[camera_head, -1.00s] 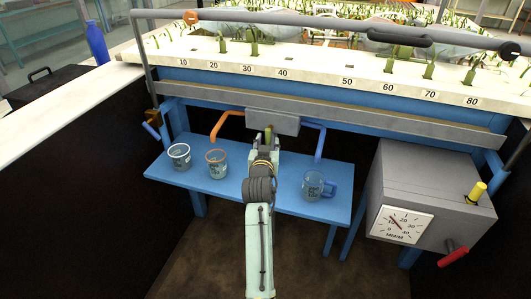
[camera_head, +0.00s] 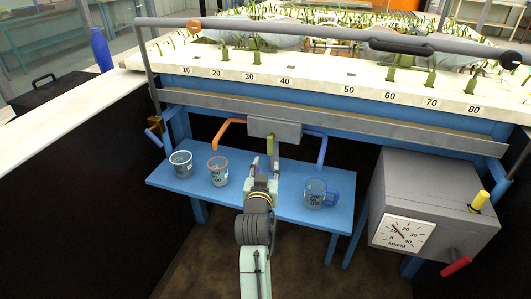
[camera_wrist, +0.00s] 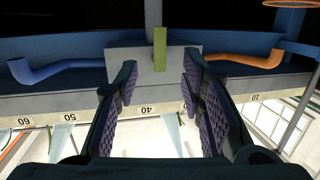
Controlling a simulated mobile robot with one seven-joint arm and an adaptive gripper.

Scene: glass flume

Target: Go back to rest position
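My gripper (camera_head: 263,172) is in front of the grey box (camera_head: 286,128) under the flume's front edge. In the wrist view its two fingers (camera_wrist: 160,78) stand wide apart with nothing held. A yellow-green lever (camera_wrist: 160,48) on the box shows in the gap between the fingertips, beyond them and apart from them as far as I can tell. The lever also shows in the head view (camera_head: 270,145). My arm reaches forward and low over the blue bench.
On the blue bench (camera_head: 285,208) stand a white-rimmed cup (camera_head: 181,166), an orange-rimmed cup (camera_head: 218,173) and a blue-handled mug (camera_head: 316,195). Orange (camera_head: 222,130) and blue (camera_head: 322,148) spouts flank the box. A grey gauge cabinet (camera_head: 430,200) stands right; a blue bottle (camera_head: 101,50) stands left.

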